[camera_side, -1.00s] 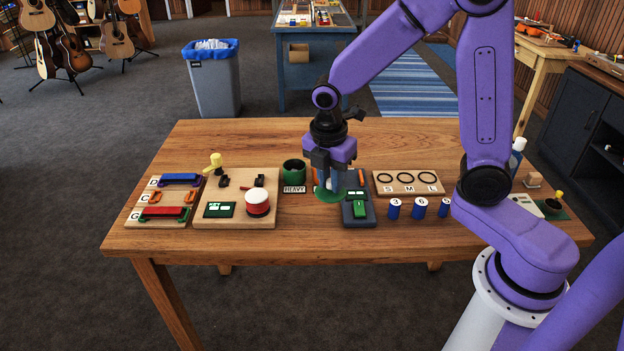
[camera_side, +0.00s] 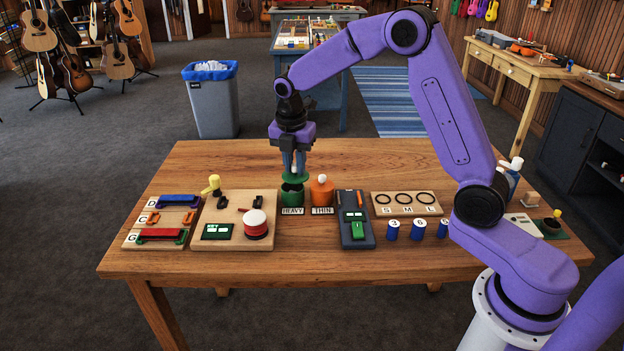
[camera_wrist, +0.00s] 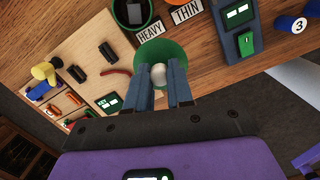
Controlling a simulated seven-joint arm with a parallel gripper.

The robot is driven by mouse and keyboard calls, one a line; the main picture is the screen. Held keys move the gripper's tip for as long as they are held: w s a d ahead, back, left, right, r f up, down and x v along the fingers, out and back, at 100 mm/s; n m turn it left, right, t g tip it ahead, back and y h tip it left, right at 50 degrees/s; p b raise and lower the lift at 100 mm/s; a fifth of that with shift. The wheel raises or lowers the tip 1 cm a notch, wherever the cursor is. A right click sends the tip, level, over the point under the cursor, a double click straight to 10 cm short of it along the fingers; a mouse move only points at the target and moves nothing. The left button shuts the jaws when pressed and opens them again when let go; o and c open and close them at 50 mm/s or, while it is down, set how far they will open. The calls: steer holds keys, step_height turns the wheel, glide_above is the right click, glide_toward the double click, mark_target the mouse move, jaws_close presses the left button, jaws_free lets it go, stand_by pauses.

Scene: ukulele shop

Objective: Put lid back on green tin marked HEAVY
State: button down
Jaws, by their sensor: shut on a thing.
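My gripper (camera_side: 294,172) is shut on the pale knob (camera_wrist: 159,73) of the green lid (camera_side: 295,179). The lid is held in the air just above the open green tin (camera_side: 292,196) in the side view. The label HEAVY (camera_side: 292,211) lies in front of that tin. In the wrist view the green lid (camera_wrist: 178,52) sits below the fingertips (camera_wrist: 164,78), and the tin (camera_wrist: 120,16) shows beyond it with its top open and something dark inside. Lid and tin look apart there.
An orange tin (camera_side: 321,190) with a lid on, labelled THIN, stands close to the right of the green tin. A dark device (camera_side: 355,232) is further right. A wooden board (camera_side: 205,242) with a red and white round item (camera_side: 255,220) is at left. Free table lies behind.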

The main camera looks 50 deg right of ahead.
steer(key=w+d+f+n, duration=0.1)
steer(key=w+d, duration=0.4)
steer(key=w, duration=0.1)
steer(key=shift+w+a+f, duration=0.1)
steer(key=shift+f, duration=1.55)
steer(key=shift+a+f, duration=0.1)
steer(key=shift+f, duration=1.5)
steer(key=shift+f, duration=0.2)
steer(key=shift+c, duration=2.2)
jaws_free()
steer(key=shift+r, duration=0.1)
step_height(320, 180, up, 7)
